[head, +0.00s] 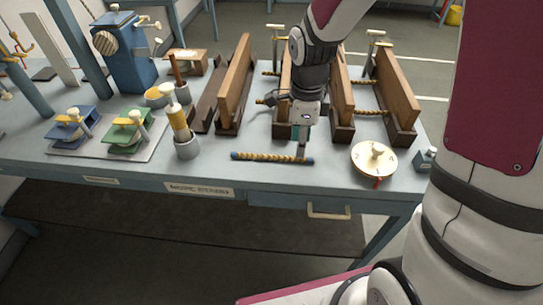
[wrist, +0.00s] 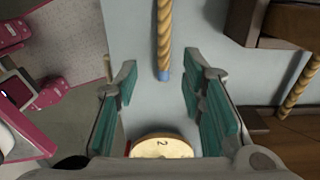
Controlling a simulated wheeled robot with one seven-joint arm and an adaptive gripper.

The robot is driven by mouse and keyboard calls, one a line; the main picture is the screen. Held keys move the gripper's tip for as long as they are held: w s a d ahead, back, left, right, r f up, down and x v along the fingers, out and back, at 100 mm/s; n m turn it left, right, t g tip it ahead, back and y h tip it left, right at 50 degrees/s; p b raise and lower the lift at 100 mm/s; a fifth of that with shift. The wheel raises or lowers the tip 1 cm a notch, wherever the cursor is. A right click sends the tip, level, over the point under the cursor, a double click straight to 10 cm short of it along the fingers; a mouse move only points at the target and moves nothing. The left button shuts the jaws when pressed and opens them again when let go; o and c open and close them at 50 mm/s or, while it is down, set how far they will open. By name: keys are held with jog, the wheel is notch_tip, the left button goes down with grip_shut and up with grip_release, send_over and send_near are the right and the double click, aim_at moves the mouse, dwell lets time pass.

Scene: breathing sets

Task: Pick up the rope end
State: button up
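A short tan twisted rope (head: 272,157) with blue ends lies flat near the bench's front edge. Its right blue end (head: 311,161) is just below and in front of my gripper (head: 301,140) in the head view. In the wrist view the rope (wrist: 164,35) runs in from the top, and its blue end (wrist: 164,75) shows between the lines of the two fingers. My gripper (wrist: 164,88) is open, its teal-padded fingers apart on either side with nothing held. No finger visibly touches the rope; the height gap is hard to tell.
A round dial (head: 374,160) with a knob lies right of the rope. Wooden boards (head: 400,93) with rope between them stand behind my gripper. A grey cup (head: 186,146) with a yellow-handled tool stands left. The bench front (head: 215,178) is clear around the rope.

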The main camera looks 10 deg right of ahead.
aim_at(272, 158)
jog(key=shift+w+d+f, duration=0.1)
jog(key=shift+w+f, duration=0.05)
jog(key=shift+f, duration=1.2)
jog(key=shift+w+d+f, duration=0.1)
jog(key=shift+f, duration=1.25)
grip_shut()
